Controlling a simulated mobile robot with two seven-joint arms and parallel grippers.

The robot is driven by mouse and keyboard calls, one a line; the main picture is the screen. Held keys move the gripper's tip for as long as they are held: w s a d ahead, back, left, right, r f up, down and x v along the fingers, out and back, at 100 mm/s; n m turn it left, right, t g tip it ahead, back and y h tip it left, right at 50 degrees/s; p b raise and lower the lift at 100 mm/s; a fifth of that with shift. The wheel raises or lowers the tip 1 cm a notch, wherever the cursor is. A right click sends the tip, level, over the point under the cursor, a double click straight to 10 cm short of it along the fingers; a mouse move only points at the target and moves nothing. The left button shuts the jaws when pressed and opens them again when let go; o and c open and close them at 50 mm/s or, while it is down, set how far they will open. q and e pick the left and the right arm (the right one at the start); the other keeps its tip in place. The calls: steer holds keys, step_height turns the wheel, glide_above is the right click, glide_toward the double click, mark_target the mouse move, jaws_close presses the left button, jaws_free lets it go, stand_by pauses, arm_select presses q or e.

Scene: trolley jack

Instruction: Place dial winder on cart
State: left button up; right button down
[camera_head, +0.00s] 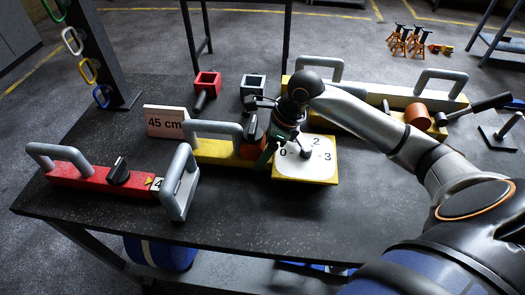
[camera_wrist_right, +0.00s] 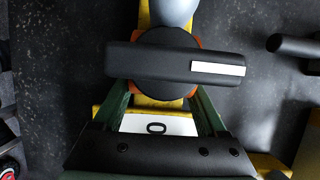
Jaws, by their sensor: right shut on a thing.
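A yellow device (camera_head: 222,151) with a grey handle and a white number plate (camera_head: 318,157) stands on the black tabletop (camera_head: 240,222); I take it for the dial winder. My right gripper (camera_head: 262,147) is shut on the knob's orange base. In the right wrist view its green fingers (camera_wrist_right: 162,95) reach either side of the base, and the black bar hides the fingertips. My left gripper is not in view. I cannot tell which thing is the cart.
A red device (camera_head: 85,176) with grey handles stands left, near a "45 cm" sign (camera_head: 165,122). The front tabletop is clear.

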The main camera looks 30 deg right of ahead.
steer(key=shift+w+f, duration=0.1)
steer(key=shift+f, duration=0.15)
steer(key=shift+f, duration=0.15)
jaws_free()
steer(key=v, duration=1.2)
stand_by(0.3)
